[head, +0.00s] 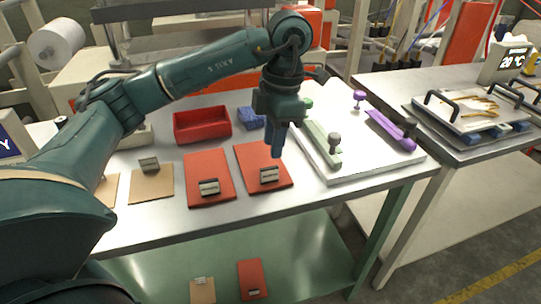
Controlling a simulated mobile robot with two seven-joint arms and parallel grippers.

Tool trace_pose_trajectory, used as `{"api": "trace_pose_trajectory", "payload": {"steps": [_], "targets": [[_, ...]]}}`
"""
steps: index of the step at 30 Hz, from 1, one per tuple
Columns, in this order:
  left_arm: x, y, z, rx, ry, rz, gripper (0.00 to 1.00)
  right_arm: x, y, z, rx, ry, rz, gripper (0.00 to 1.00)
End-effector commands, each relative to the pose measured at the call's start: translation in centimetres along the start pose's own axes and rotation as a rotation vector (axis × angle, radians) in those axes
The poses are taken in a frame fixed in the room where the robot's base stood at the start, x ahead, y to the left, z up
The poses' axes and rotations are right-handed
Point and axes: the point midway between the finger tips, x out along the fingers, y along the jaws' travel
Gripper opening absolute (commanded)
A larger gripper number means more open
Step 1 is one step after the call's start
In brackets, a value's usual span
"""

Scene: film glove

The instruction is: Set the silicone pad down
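Two flat red pads lie on the metal table, a left one (207,167) and a right one (262,154). Each has a small dark-and-silver block-shaped grip on its near part. Two tan pads, one of them clearer (151,187), lie to their left. I cannot tell by looks alone which pad is the silicone one; the red ones look likeliest. My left gripper (277,153) points down over the far part of the right red pad, behind its grip. Its blue fingers overlap in this view and no object shows between them. My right gripper is out of view.
A red bin (202,125) and a blue item (250,118) stand behind the pads. A white board (360,165) with green and purple tools is at the right. The lower shelf (215,255) holds another tan and red pad. The table's front strip is bare.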

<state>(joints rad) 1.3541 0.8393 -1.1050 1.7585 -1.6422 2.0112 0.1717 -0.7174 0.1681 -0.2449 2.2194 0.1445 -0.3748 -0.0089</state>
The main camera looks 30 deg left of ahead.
Motion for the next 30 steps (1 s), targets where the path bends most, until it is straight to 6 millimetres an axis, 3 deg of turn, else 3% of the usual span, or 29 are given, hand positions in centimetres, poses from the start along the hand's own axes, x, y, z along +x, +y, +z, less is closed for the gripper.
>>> {"api": "trace_pose_trajectory", "payload": {"steps": [1, 3, 9, 30], "targets": [[-1.5, 0.1, 0.0, 0.000, -0.002, 0.004, 0.30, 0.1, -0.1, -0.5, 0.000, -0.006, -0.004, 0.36], [-2.5, 0.0, 0.0, 0.000, -0.001, 0.003, 0.30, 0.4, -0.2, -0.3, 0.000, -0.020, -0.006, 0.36], [-4.2, 0.0, 0.0, 0.000, 0.001, 0.001, 0.30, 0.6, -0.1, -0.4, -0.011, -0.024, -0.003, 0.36], [-4.2, 0.0, 0.0, 0.001, 0.002, -0.001, 0.30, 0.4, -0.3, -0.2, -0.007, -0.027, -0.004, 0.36]]}}
